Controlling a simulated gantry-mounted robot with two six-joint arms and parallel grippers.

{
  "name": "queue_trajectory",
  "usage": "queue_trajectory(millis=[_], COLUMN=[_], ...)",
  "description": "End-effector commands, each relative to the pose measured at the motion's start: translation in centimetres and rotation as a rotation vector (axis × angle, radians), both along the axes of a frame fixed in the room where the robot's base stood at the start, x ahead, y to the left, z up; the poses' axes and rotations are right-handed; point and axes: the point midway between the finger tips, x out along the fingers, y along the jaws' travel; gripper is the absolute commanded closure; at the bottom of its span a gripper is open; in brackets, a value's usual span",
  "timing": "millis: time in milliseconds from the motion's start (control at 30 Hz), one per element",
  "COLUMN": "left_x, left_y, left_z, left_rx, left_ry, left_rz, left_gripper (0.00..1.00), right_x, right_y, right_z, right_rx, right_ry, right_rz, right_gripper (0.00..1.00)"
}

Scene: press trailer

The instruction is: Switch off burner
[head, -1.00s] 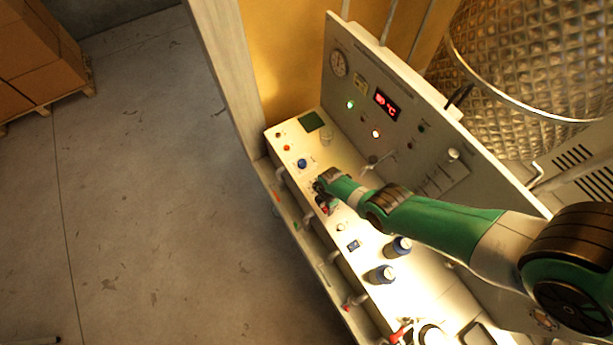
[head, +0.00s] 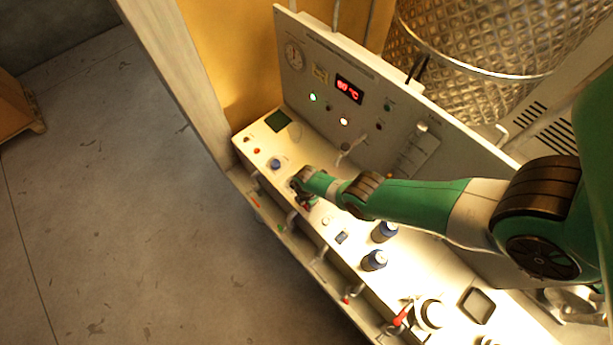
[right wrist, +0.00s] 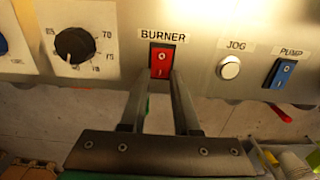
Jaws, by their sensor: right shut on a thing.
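The red burner rocker switch (right wrist: 162,60) sits under the BURNER label in the right wrist view. The fingers of my right gripper (right wrist: 160,76) stand on either side of its lower part and are shut on it. Its small markings are too blurred to tell its position. In the head view my right gripper (head: 304,200) is down at the white control panel (head: 345,266) and mostly hides the switch. My left gripper is not in view.
A black dial (right wrist: 75,45) is left of the switch; a white JOG button (right wrist: 230,67) and blue PUMP switch (right wrist: 280,73) are right. Blue knobs (head: 375,260), a red-handled valve (head: 400,318) and an upright panel with a lit red display (head: 349,89) are nearby.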

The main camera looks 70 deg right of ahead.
Motion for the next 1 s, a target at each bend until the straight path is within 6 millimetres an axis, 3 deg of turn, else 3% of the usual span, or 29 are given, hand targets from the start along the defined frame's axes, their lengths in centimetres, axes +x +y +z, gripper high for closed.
queue_trajectory(millis=[400,700,733,900,1000], left_x=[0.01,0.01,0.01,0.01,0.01], left_y=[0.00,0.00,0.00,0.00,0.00], left_z=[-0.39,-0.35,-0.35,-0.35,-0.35], left_rx=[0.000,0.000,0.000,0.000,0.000], left_ry=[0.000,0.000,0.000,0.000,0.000], left_rz=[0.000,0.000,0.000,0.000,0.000], left_gripper=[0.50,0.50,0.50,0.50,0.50], right_x=[-0.44,-0.40,-0.40,-0.39,-0.39], right_y=[-0.72,-0.65,-0.65,-0.67,-0.68], right_z=[0.17,0.30,0.30,0.31,0.30], right_rx=[0.215,0.231,0.231,0.230,0.228], right_ry=[-0.114,-0.125,-0.125,-0.124,-0.124], right_rz=[-0.005,0.000,0.000,0.000,0.000], right_gripper=[1.00,1.00,0.68,0.40,0.40])
